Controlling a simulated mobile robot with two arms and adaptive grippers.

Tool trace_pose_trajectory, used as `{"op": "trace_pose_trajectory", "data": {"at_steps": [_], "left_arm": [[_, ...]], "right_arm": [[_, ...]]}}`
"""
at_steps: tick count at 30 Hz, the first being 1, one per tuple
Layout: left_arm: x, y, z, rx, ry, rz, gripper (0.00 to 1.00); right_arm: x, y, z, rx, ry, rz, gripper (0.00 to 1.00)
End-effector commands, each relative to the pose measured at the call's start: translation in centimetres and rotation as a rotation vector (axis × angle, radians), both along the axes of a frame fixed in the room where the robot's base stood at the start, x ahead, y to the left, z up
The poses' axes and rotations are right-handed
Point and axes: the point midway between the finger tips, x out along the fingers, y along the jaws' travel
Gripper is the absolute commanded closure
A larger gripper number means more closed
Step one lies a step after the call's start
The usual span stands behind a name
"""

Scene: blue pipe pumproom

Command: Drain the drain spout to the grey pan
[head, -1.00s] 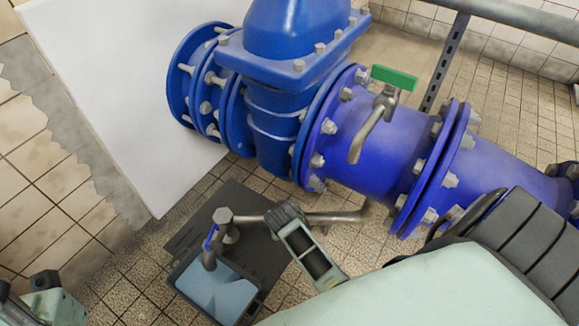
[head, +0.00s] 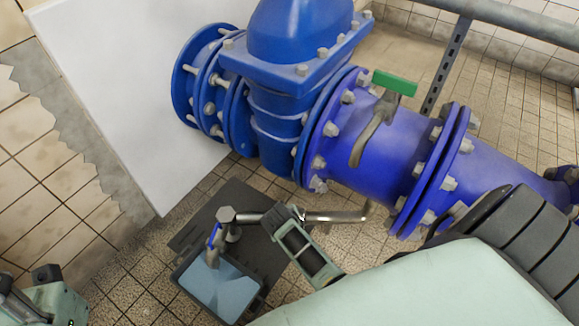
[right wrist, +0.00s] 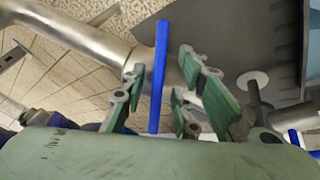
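A metal drain pipe (head: 345,215) runs left from under the blue pipework and ends in a downturned spout (head: 211,258). A blue handle (head: 214,236) shows on the spout. The spout stands over the pan (head: 178,281), which has a dark rim and a pale blue inside. My right gripper (right wrist: 160,72) is at the pipe; its green fingers are open, one on each side of a thin blue lever (right wrist: 162,38). Whether they touch the lever is unclear. In the head view its wrist (head: 309,252) hides the fingertips. Part of my left arm shows at the lower left; its fingertips are not visible.
A large blue valve and flanged pipe (head: 400,150) stand above the drain pipe. A green-handled tap (head: 395,82) sits on it. A white board (head: 140,110) leans behind. Tiled floor (head: 125,270) is clear left of the pan.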

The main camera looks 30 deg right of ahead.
Motion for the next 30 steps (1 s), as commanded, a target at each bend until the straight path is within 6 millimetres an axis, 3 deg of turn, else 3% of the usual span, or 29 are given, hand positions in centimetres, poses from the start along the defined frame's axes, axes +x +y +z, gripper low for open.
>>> {"op": "trace_pose_trajectory", "data": {"at_steps": [8,21,30], "left_arm": [[0.0,0.0,0.0,-0.001,-0.001,-0.001,0.60],[0.0,0.0,0.0,0.000,0.000,-0.001,0.60],[0.0,0.0,0.0,0.000,0.000,-0.001,0.60]], "right_arm": [[-0.7,0.9,2.3,0.002,-0.002,-0.001,0.72],[-2.9,3.7,9.7,0.002,-0.002,0.001,0.72],[-3.3,4.0,10.9,0.000,0.000,0.002,0.72]]}}
